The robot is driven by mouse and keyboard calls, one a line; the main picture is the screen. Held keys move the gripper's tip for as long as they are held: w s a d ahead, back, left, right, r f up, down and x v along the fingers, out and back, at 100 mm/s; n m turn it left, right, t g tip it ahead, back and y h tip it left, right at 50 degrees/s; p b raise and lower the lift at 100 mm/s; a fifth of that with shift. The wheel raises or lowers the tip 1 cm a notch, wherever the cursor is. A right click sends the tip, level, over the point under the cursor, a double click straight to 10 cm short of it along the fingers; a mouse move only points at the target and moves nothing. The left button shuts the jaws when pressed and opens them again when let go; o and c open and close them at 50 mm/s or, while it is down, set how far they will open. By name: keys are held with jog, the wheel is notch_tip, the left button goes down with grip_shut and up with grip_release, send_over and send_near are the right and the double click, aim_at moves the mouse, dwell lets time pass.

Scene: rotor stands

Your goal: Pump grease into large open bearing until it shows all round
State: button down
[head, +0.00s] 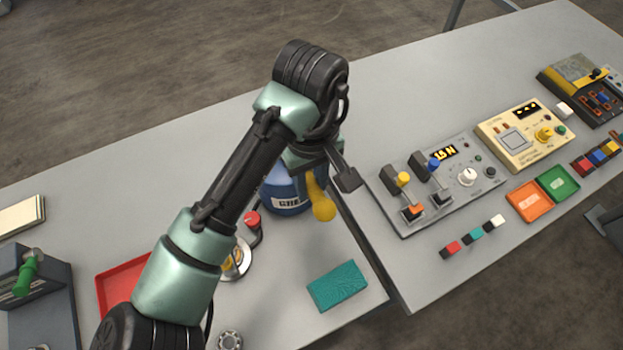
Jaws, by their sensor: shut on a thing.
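A blue grease tub (287,197) with a partly hidden label starting "GR" stands on the table behind my arm. A yellow handle (321,203) with a rounded end sticks out beside the tub. My gripper (328,180) is shut on this handle; one dark finger shows to its right and the other is mostly hidden. A round silver piece with yellowish parts (237,260), perhaps the large bearing, lies left of the tub. My arm covers much of it, so the grease around it cannot be judged. A red-topped fitting (252,220) stands beside it.
A teal block (338,287) lies near the table's front edge. A small ring bearing (229,341) lies at the bottom. A red tray (122,284) is at left. A control panel with levers (437,183) stands right of a table seam.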

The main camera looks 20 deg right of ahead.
jog(key=shift+w+r+p, duration=0.15)
jog(key=shift+r+p, duration=1.55)
jog(key=shift+r, duration=0.15)
jog(key=c, duration=0.6)
grip_release()
jog(key=shift+o, duration=0.2)
notch_tip(320, 180, up, 7)
jog(key=p, duration=0.7)
